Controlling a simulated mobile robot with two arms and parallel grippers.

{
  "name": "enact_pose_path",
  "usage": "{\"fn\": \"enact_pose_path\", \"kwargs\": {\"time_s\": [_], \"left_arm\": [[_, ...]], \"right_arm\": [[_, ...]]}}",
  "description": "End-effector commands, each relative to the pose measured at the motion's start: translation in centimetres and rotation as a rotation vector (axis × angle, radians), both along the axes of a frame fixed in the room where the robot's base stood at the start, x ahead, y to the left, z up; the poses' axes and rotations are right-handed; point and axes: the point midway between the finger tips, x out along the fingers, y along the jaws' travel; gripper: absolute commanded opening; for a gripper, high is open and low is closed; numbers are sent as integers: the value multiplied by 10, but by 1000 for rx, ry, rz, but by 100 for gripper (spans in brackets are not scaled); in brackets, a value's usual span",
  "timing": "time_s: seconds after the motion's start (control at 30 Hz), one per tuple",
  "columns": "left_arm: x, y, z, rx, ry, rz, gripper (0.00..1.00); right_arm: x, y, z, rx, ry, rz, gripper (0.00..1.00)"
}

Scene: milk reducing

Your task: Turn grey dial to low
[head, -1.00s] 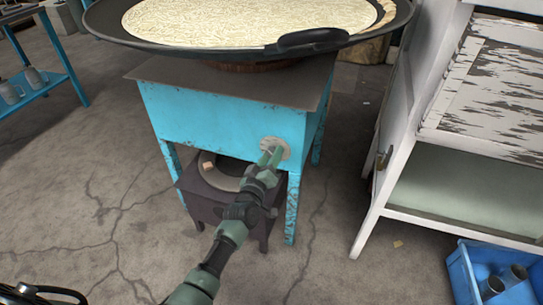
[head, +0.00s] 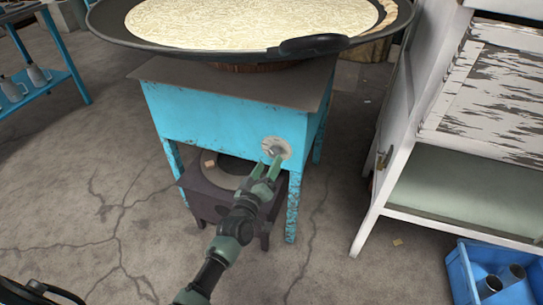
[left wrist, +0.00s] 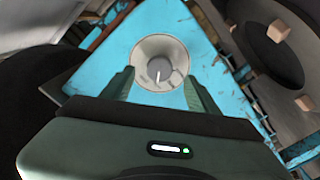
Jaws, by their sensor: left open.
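The grey dial (head: 276,148) is on the front of the blue stove stand, near its right corner. In the left wrist view, the round dial (left wrist: 160,66) has a knob in its middle with a white mark pointing roughly down in the picture. My left gripper (head: 267,169) is open and empty just in front of and below the dial. In the left wrist view, the fingers (left wrist: 159,82) show one on each side of the dial, with a gap to the knob. The setting labels cannot be read.
A wide black pan (head: 110,28) of pale milk sits on top of the blue stand (head: 222,112). A dark low stool-like unit (head: 205,203) stands beneath. A white cabinet (head: 400,150) and a blue crate (head: 462,275) are at right. The floor in front is clear.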

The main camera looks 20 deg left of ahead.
Motion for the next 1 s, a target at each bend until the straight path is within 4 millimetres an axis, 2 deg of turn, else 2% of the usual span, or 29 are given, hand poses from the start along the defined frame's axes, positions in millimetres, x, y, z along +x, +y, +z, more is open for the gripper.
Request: {"fn": "enact_pose_path", "kwargs": {"time_s": [0.03, 0.1, 0.23, 0.83, 0.93, 1.0], "left_arm": [[-9, 0, 1, 1, 2, -1, 60], [-18, 1, 1, 1, 1, -1, 60], [-27, 1, 1, 1, 0, 0, 60], [-33, -3, -4, 18, 24, -18, 60], [-50, -16, -17, 84, 110, -82, 60], [-74, -28, -32, 162, 214, -153, 60]], "right_arm": [[1, 0, -2, -1, 4, 0, 36], [6, 1, -19, -1, 17, -1, 36], [8, 2, -27, -1, 21, 0, 36], [6, 1, -30, -2, 24, 2, 36], [6, 1, -29, -2, 24, 2, 36], [6, 1, -29, -2, 24, 2, 36]]}}
